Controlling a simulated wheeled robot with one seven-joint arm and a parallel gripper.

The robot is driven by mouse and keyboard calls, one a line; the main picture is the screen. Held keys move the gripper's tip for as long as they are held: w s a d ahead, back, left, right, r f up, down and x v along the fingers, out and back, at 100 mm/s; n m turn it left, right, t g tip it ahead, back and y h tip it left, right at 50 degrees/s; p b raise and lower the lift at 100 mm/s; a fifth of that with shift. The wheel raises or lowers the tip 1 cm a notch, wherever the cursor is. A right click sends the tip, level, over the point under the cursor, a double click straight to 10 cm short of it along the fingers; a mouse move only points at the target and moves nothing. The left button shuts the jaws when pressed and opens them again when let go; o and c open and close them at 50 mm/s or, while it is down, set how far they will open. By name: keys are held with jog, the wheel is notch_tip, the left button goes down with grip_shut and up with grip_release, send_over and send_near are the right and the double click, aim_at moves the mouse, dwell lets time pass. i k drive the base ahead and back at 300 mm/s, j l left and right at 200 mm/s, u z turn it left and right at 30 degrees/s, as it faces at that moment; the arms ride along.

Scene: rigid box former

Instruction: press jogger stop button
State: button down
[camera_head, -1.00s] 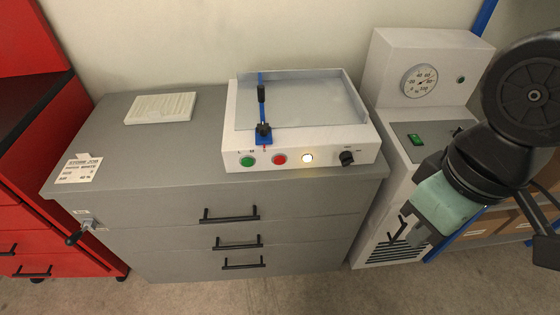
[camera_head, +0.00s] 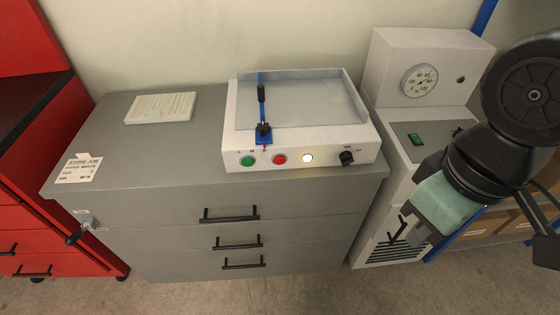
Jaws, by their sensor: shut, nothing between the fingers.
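The jogger (camera_head: 350,122) is a white box with a raised grey tray, standing on the grey drawer cabinet. Its front panel carries a green button (camera_head: 248,161), a red button (camera_head: 280,159), a lit white lamp or button (camera_head: 307,158) and a black knob (camera_head: 347,158). The red button looks like the stop button; its label is too small to read. My gripper (camera_head: 397,229) is at the right, well apart from the buttons, in front of the white machine. It is shut and holds nothing; its fingertips are small and dark.
The grey cabinet (camera_head: 150,170) has black drawer handles and a lever at its left side. A white pad (camera_head: 160,108) and a paper label (camera_head: 80,169) lie on top. A white machine with a gauge (camera_head: 419,80) stands right. A red cabinet (camera_head: 30,230) stands left.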

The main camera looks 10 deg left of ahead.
aim_at(279, 160)
jog(key=j+z, duration=0.1)
jog(key=j, duration=0.4)
jog(key=k+j+z, duration=0.1)
jog(key=j, duration=0.4)
jog(key=j+z, duration=0.1)
jog(key=j, duration=0.4)
jog(key=k+j+z, duration=0.1)
jog(key=j, duration=0.35)
jog(key=k+j+z, duration=0.1)
jog(key=j, duration=0.4)
jog(key=k+j+z, duration=0.1)
jog(key=j, duration=0.35)
jog(key=k+j+z, duration=0.1)
jog(key=j, duration=0.35)
jog(key=k+j+z, duration=0.1)
jog(key=k+j, duration=0.15)
jog(key=j, duration=0.2)
